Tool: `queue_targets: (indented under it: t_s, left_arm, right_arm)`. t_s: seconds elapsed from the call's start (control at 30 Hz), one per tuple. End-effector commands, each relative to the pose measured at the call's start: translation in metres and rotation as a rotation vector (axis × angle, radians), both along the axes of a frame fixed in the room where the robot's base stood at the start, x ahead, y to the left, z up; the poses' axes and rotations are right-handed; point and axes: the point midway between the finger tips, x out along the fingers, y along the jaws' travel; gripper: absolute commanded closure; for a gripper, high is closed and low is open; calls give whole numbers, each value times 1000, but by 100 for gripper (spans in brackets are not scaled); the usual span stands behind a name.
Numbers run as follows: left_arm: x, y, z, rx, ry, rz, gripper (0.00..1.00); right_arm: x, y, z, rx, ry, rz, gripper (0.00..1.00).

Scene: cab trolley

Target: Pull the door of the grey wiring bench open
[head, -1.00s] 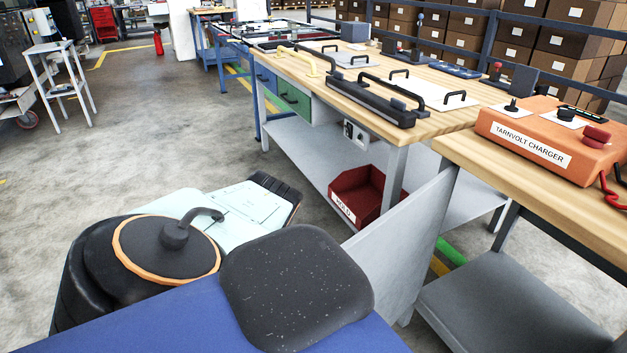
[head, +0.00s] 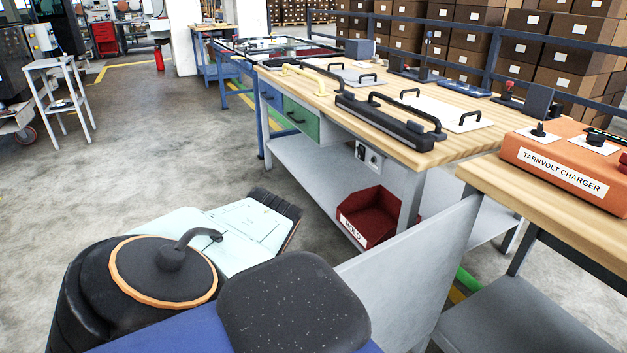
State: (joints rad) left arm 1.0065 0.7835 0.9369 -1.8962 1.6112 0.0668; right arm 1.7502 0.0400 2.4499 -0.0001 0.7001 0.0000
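A wooden-topped bench with a grey frame (head: 409,200) stands in the middle right. It has a blue drawer (head: 269,91) and a green drawer (head: 300,119) with a dark handle, both looking shut. A second bench with a wooden top (head: 497,178) is at the right. A plain grey upright panel (head: 410,270) stands at the near left end of the second bench, partly hidden behind my body. I cannot tell whether this panel is the door, and no handle shows on it. Neither of my grippers is in view.
An orange charger (head: 575,165) sits on the right bench. A red bin (head: 371,216) is on the lower shelf (head: 310,175) of the middle bench. A white stand (head: 58,95) is at the far left. The floor (head: 150,150) at left is open.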

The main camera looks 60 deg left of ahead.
Motion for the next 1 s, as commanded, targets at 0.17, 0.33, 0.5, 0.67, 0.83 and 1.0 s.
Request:
queue_targets:
  t_s: [0.17, 0.33, 0.5, 0.67, 0.83, 1.0]
  left_arm:
    - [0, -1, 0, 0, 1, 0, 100]
    - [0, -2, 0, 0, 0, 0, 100]
    - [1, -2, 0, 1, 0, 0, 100]
    - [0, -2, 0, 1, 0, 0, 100]
    - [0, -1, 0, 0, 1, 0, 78]
    - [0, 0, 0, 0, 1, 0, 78]
  right_arm:
    - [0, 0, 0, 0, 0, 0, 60]
    - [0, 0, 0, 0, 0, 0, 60]
    - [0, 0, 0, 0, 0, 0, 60]
    - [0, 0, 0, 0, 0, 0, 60]
    - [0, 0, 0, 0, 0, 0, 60]
    - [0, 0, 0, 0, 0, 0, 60]
